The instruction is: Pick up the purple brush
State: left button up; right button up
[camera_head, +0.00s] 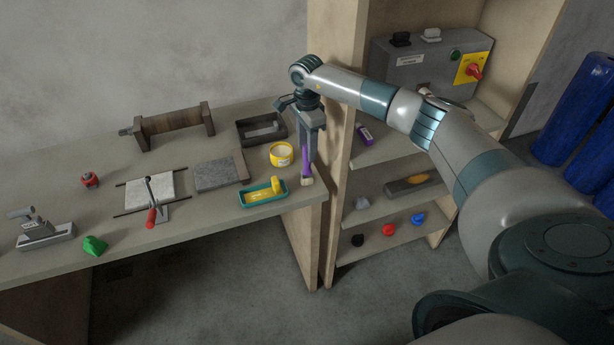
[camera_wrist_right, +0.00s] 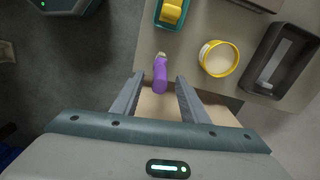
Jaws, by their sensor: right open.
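The purple brush (camera_head: 305,163) is at the right end of the workbench in the head view, its pale bristle end down near the table edge. It also shows in the right wrist view (camera_wrist_right: 160,76), with its purple handle pointing toward my gripper. My right gripper (camera_head: 310,147) hangs over the brush, fingers pointing down. In the wrist view the right gripper (camera_wrist_right: 157,88) is open, with one finger on each side of the handle's end and a gap on both sides. My left gripper is not in view.
Close to the brush are a yellow tape roll (camera_head: 281,154), a teal tray (camera_head: 246,198) with a yellow roller, and a dark open box (camera_head: 255,141). A wooden shelf unit (camera_head: 344,130) rises just right of the bench. The floor lies beyond the front edge.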

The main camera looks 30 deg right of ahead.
aim_at(307, 165)
jog(key=shift+f, duration=0.1)
jog(key=shift+f+b, duration=1.35)
jog(key=shift+f, duration=1.45)
grip_shut()
